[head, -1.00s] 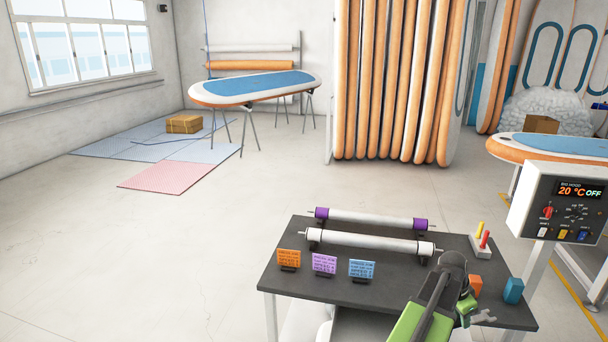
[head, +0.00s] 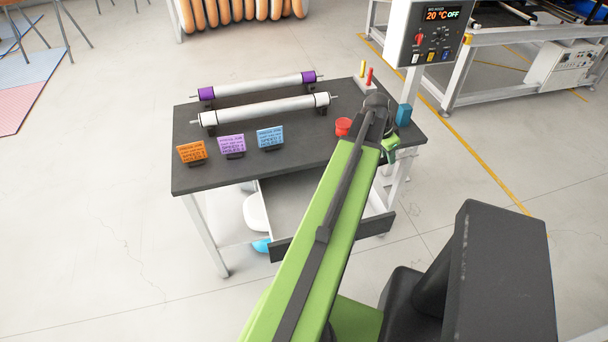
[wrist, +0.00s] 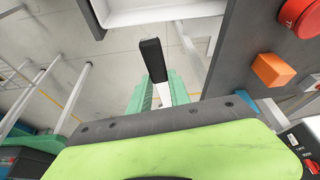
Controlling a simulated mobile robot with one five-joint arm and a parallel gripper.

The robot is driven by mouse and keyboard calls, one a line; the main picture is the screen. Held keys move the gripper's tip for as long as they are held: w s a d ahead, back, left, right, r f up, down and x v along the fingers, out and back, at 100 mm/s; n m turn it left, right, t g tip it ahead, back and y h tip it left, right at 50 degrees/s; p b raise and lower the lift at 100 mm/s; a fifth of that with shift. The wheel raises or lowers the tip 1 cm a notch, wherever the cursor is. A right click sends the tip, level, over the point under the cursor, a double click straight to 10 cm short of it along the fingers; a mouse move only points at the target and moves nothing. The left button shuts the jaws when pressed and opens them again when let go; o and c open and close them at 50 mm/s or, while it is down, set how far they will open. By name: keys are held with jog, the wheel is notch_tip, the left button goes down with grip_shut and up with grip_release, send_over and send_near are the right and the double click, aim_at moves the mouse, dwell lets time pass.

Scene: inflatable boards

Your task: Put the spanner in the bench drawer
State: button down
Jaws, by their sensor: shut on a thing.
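My gripper (head: 390,150) is beyond the bench's front right corner, partly hidden by my green arm in the head view. In the wrist view its green fingers (wrist: 155,92) are shut on the spanner (wrist: 153,62), whose black handle end and pale shaft stick out between them. The spanner cannot be made out in the head view. The bench drawer (head: 335,236) is pulled open under the bench top, its front partly covered by my arm. A pale tray with a dark edge, likely this drawer, shows at the top of the wrist view (wrist: 150,12).
An orange block (wrist: 272,70) is near the edge. A control box (head: 425,32) stands behind.

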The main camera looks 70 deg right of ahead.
jog(key=w+a+f+m+b, duration=0.1)
jog(key=w+a+f+b, duration=0.25)
jog(key=w, duration=0.35)
jog(key=w+a+f+b, duration=0.3)
jog(key=w+f+b, duration=0.15)
jog(key=w, duration=0.35)
jog(key=w+a+f+m+b, duration=0.1)
jog(key=w+a+f+b, duration=0.3)
jog(key=w, duration=0.3)
jog(key=f+b, duration=0.6)
jog(key=f, duration=0.1)
jog(key=d+f+b, duration=0.1)
jog(key=f+b, duration=0.3)
jog(key=shift+r+g, duration=0.15)
jog(key=shift+g, duration=0.15)
jog(key=c, duration=1.7)
grip_release()
jog(key=shift+f, duration=0.2)
jog(key=o, duration=0.5)
jog(key=shift+r, duration=0.15)
